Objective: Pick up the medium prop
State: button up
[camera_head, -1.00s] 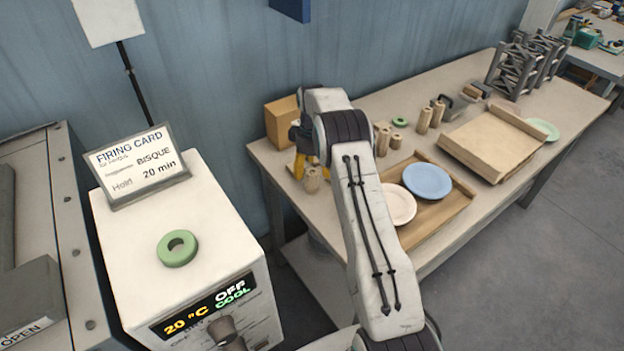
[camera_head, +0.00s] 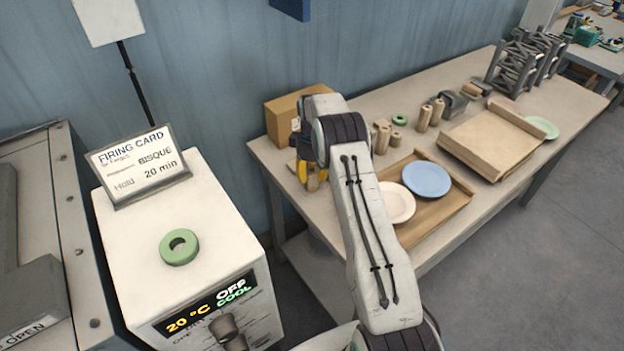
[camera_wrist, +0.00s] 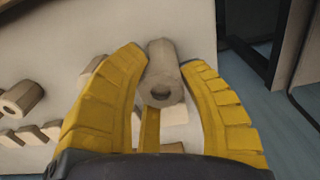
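Yellow fingers of my gripper (camera_wrist: 163,75) stand on both sides of a tan hollow cylindrical prop (camera_wrist: 162,70) in the wrist view. The prop's holed end faces the camera, and its sides lie very close to both fingertips. I cannot tell whether the fingers press on it. In the head view my gripper (camera_head: 308,176) is low at the table's left end, and my arm partly hides it. Another holed prop (camera_wrist: 22,97) is at the wrist view's left.
A cardboard box (camera_head: 290,112) stands behind my gripper. A white kiln controller (camera_head: 180,215) with a green ring (camera_head: 179,247) stands left of the table.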

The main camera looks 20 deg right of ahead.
grip_shut()
jog(key=shift+r, duration=0.55)
jog(key=r+b, duration=0.1)
jog(key=r, duration=0.2)
jog(key=shift+s+d+r+b, duration=0.1)
jog(key=shift+s+d+b, duration=0.1)
jog(key=shift+b, duration=0.15)
jog(key=s+d+r+b, duration=0.2)
jog(key=s+d+r, duration=0.4)
jog(key=s+d, duration=0.1)
jog(key=shift+s+r+b, duration=0.35)
jog(key=shift+s+b, duration=0.05)
jog(key=shift+s, duration=0.4)
